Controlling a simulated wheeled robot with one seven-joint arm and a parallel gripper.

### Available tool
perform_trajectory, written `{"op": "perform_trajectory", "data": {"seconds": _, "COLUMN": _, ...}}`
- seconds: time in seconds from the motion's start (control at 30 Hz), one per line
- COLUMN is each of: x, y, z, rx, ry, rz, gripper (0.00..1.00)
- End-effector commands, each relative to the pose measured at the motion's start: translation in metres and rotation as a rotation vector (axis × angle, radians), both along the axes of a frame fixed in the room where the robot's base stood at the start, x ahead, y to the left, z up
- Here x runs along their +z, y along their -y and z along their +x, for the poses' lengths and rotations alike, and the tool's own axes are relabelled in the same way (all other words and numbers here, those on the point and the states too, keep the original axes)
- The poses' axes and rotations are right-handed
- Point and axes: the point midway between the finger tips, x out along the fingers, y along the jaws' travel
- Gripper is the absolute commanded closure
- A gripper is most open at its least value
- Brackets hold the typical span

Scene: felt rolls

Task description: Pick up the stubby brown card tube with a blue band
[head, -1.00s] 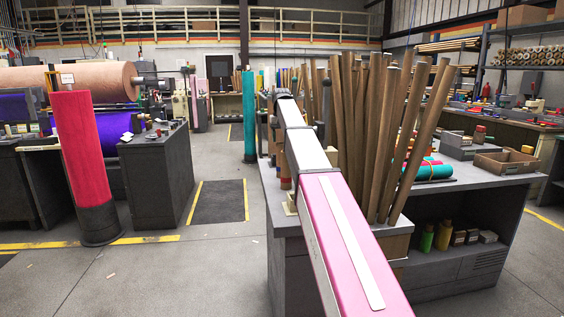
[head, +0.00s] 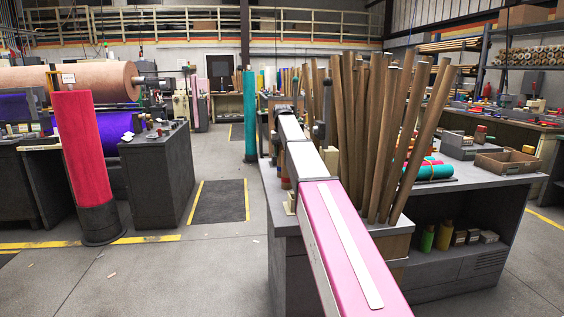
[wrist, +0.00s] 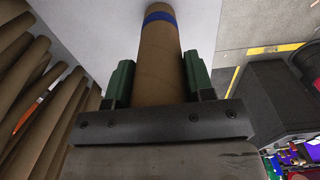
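The stubby brown card tube (wrist: 160,65) with its blue band (wrist: 160,18) shows in the wrist view. It runs from under my gripper's dark palm bar toward the top of the picture, with the band at the far end. My gripper (wrist: 159,80) has its green fingers one on each side of the tube, close against it. No clear gap shows, but I cannot tell whether they press on it. The tube's near end is hidden by the palm. In the head view my pink and white arm reaches over the grey bench (head: 468,177) and hides the gripper's fingertips.
Tall brown tubes (head: 375,135) lean in a bunch just right of my arm and show at the left of the wrist view (wrist: 50,115). A teal roll (head: 249,115) stands left of the bench. Open floor (head: 190,265) lies at the front left.

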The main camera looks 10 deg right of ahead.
Motion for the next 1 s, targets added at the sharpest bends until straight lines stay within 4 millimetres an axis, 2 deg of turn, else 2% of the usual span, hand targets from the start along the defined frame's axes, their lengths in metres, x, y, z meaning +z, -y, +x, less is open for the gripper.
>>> {"op": "perform_trajectory", "data": {"seconds": 0.27, "x": -0.002, "y": 0.000, "z": -0.001, "rx": 0.000, "ry": -0.003, "rz": 0.000, "gripper": 0.82}}
{"op": "perform_trajectory", "data": {"seconds": 1.0, "x": 0.018, "y": 0.000, "z": 0.000, "rx": 0.000, "ry": -0.002, "rz": 0.000, "gripper": 0.82}}
